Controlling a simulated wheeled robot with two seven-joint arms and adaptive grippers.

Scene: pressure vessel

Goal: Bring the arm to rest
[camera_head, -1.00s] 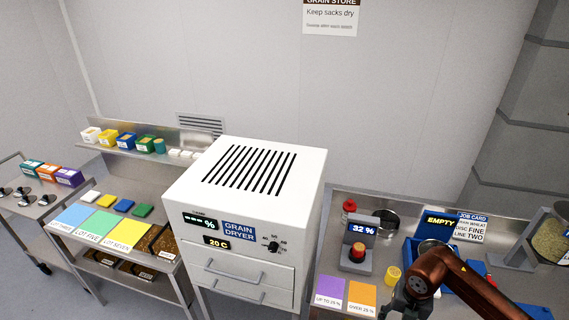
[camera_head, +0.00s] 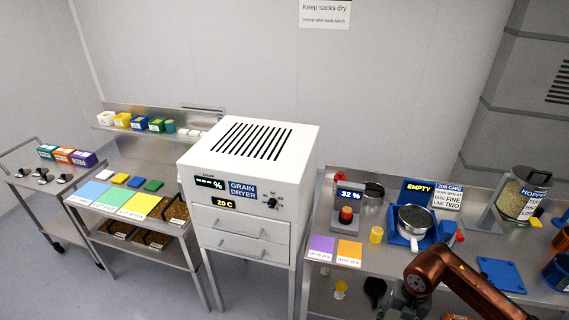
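One copper-brown arm of mine comes in from the lower right, and its dark gripper (camera_head: 402,303) hangs at the bottom edge, in front of the right bench. The fingers are small, dark and partly cut off by the frame, so I cannot tell whether they are open or shut. I see nothing clearly held in them. My other arm and its gripper are not in view.
The right bench (camera_head: 322,218) carries a moisture meter (camera_head: 348,203) reading 32 %, a metal pan (camera_head: 415,220) on a blue stand, a yellow cup (camera_head: 376,235) and a hopper (camera_head: 522,198). The white grain dryer (camera_head: 245,180) stands at centre. Floor at lower left is clear.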

